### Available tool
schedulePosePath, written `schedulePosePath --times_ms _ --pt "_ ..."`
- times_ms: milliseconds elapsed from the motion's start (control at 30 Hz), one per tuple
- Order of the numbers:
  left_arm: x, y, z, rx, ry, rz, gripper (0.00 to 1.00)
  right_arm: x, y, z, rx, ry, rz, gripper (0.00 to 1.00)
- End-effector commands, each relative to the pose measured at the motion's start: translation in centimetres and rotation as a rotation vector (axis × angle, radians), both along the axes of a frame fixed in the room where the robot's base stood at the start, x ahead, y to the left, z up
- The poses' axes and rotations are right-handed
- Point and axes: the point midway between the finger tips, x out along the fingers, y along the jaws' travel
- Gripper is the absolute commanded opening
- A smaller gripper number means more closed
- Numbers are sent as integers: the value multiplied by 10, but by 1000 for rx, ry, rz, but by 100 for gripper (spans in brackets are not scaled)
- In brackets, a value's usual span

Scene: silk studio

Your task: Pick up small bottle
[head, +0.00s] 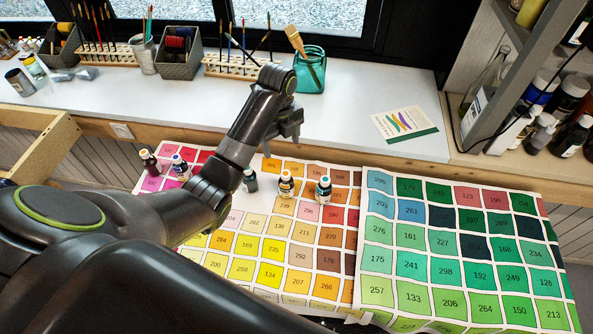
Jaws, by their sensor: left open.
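Several small bottles stand upright in a row on the colour chart with orange and yellow squares (272,244). At the left are a dark red bottle (150,163) and a bottle with a purple label (180,168). A dark bottle (250,181) stands beside my left forearm. An amber bottle (286,184) and a teal-capped bottle (323,189) stand to its right. My left gripper (291,132) is open, above and behind the row, apart from the bottles. My right gripper is not in view.
A green colour chart (460,260) lies at the right. Behind, the white sill (375,95) holds a teal jar (309,72) with a brush, brush racks and a printed card (404,124). A shelf with bottles (572,137) stands at the far right. An open drawer (45,150) is at the left.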

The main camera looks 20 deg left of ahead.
Motion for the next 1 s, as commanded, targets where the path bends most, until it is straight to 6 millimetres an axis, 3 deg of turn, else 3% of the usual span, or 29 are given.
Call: schedulePosePath --times_ms 100,167,400,500,567,733,800,1000 --pt "4 0 3 -1 9 -37 71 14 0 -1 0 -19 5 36" --pt "5 0 0 -2 9 -44 71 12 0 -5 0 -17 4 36" --pt "5 -1 -28 -3 8 -44 71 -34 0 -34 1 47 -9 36" --pt "5 -1 -40 -2 7 -43 71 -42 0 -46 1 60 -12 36" --pt "5 -1 -47 -2 7 -43 71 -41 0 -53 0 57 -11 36" --pt "4 -1 -79 -3 11 -42 71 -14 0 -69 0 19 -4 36" --pt "3 -1 -87 -5 13 -41 71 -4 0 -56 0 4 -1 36" --pt "4 -1 -113 -3 9 -42 71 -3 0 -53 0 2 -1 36"
